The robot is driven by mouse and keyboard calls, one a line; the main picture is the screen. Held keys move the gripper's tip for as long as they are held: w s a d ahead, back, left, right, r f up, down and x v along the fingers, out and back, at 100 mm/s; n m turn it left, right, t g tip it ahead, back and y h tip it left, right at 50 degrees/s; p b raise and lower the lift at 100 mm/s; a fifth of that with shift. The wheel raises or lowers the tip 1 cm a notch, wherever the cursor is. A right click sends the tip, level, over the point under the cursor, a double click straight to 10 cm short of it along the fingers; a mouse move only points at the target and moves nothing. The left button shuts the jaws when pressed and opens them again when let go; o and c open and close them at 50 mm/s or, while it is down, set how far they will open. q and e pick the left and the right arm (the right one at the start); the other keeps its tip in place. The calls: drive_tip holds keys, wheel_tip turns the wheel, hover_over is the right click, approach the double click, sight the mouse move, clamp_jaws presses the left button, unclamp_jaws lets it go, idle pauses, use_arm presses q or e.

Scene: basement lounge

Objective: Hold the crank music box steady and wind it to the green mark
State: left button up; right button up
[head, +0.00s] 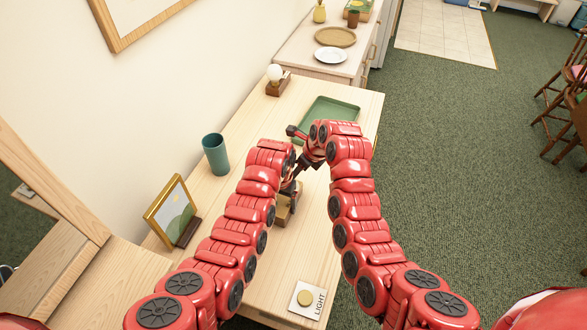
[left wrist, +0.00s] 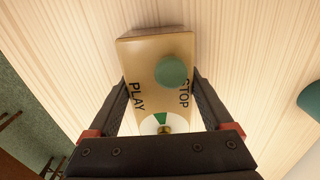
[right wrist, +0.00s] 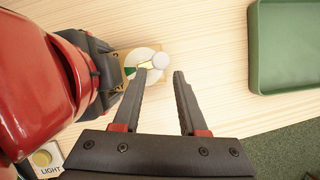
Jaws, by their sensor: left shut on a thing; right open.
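The music box is a small wooden box (left wrist: 150,60) on the light wooden table. In the left wrist view it shows a green knob (left wrist: 171,72) between the words PLAY and STOP, and part of a white dial with a green mark (left wrist: 161,118). My left gripper (left wrist: 158,88) is shut on the box, one finger along each side. In the right wrist view the dial (right wrist: 140,58) shows its green wedge and a crank with a pale round knob (right wrist: 160,61). My right gripper (right wrist: 160,74) is open, its fingertips close to this knob. In the head view my arms mostly hide the box (head: 281,213).
A green tray (head: 333,113) lies beyond the grippers. A teal cup (head: 216,154) and a framed picture (head: 173,212) stand to the left. A LIGHT button plate (head: 306,300) lies near the front edge. A lamp (head: 276,80) stands at the back.

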drive_tip(key=shift+w+a, duration=0.5)
drive_tip(key=shift+a, duration=0.1)
drive_tip(key=shift+w+a+f, duration=0.15)
drive_tip(key=shift+f, duration=0.45)
drive_tip(key=shift+c, duration=0.2)
clamp_jaws()
